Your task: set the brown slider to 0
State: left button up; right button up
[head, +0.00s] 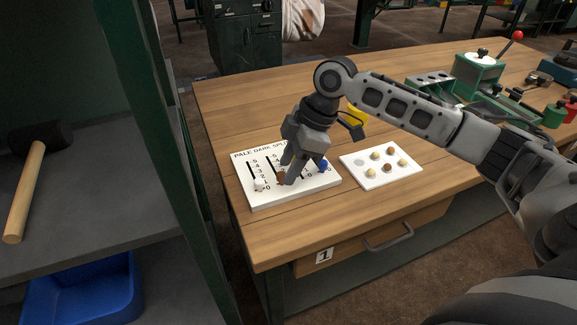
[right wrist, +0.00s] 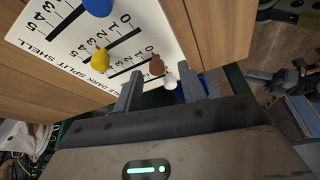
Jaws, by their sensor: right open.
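The white slider board (head: 300,195) lies on the wooden bench, with numbered slots marked 5 to 0. The brown slider (head: 281,177) is near the 0 end of its slot; its exact mark is hard to read. It also shows in the right wrist view (right wrist: 157,65), just past and between the fingertips. My right gripper (head: 290,181) is open over the board's lower part, and its fingers (right wrist: 163,80) straddle the brown and white knobs in the picture. I cannot tell whether they touch the brown one. My left gripper is not in view.
The white slider (head: 258,184) sits close beside the brown one. The yellow slider (right wrist: 100,58) and blue slider (head: 323,166) are on other slots. A white tray with brown and pale pieces (head: 365,182) lies right of the board. A green shelf post (head: 185,190) stands left.

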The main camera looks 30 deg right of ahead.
pick_arm(q)
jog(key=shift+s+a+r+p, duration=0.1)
jog(key=shift+p, duration=0.45)
pick_arm(e)
jog(key=v, duration=1.4)
jog(key=shift+d+r, duration=0.15)
jog(key=shift+r, duration=0.1)
jog(key=shift+s, duration=0.1)
